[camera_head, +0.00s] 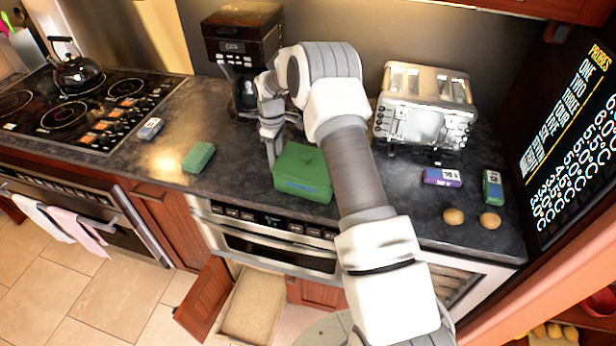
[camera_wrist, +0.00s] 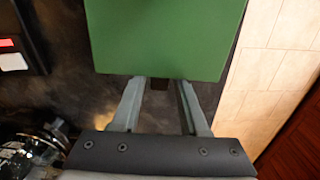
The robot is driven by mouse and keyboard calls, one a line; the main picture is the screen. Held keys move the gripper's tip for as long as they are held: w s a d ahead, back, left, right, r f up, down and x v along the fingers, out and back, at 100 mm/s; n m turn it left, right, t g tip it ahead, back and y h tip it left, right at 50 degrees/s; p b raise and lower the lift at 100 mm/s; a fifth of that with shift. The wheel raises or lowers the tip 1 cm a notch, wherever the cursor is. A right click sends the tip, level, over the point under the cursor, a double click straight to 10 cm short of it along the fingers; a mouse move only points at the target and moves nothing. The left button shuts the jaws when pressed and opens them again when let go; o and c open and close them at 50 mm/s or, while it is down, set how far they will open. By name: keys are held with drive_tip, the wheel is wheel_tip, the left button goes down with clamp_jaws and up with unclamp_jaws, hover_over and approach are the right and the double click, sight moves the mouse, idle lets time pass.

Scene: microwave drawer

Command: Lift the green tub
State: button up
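The green tub (camera_head: 300,180) is a boxy lidded container with a small knob on top. It stands on the dark counter near its front edge, below my arm in the head view. In the wrist view the tub (camera_wrist: 165,35) fills the top middle as a flat green face. My gripper (camera_head: 270,150) is at the tub's left side, pointing down. In the wrist view my gripper's fingers (camera_wrist: 161,88) are apart and reach the tub's near edge; their tips are partly hidden there. A small dark part shows between them. I cannot tell whether they touch the tub.
A green block (camera_head: 198,156) lies left of the tub. A cabinet door (camera_head: 203,298) hangs open below. The counter left of the tub is mostly free.

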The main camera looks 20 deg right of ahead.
clamp_jaws()
idle(1.1)
